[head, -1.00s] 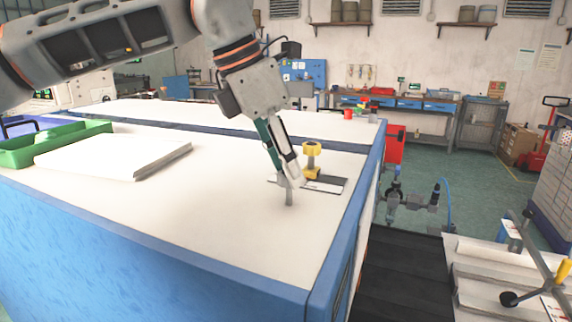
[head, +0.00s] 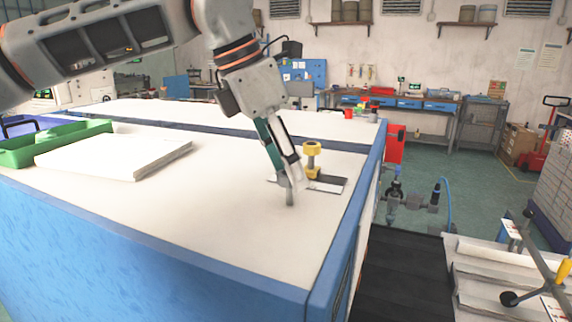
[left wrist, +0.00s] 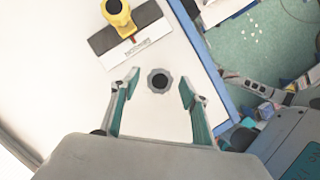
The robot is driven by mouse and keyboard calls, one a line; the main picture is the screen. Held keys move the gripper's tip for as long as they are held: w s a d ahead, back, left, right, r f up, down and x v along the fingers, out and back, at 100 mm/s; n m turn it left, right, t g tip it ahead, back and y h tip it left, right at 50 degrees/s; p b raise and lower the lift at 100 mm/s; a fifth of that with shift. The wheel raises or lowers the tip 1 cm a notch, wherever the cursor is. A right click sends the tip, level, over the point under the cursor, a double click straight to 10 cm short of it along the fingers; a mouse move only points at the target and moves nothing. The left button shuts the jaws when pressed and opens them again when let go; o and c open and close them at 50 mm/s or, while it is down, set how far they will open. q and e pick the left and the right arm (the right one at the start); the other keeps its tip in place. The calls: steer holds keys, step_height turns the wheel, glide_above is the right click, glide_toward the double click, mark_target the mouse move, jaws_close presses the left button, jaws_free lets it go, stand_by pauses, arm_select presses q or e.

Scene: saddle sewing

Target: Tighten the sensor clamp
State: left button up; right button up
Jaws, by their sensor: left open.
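A small grey knurled knob with a dark centre (left wrist: 159,80) shows in the left wrist view, between my finger pads. In the head view it is the short grey post (head: 290,198) on the white table top. My left gripper (head: 286,180) is open and points down at the post. Its two fingers stand on either side of the knob in the left wrist view (left wrist: 159,84), with gaps to both. A yellow knobbed clamp (head: 312,158) stands on a dark and white labelled plate (head: 326,184) just behind; it also shows in the left wrist view (left wrist: 117,12).
The white table top (head: 200,220) has a blue edge (head: 335,255) close to the post's right. A white slab (head: 115,155) and a green tray (head: 60,145) lie at the left. The table is clear between slab and post. A yellow-handled stand (head: 548,290) is at the lower right.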

arm_select(q)
steer(key=v, duration=1.2)
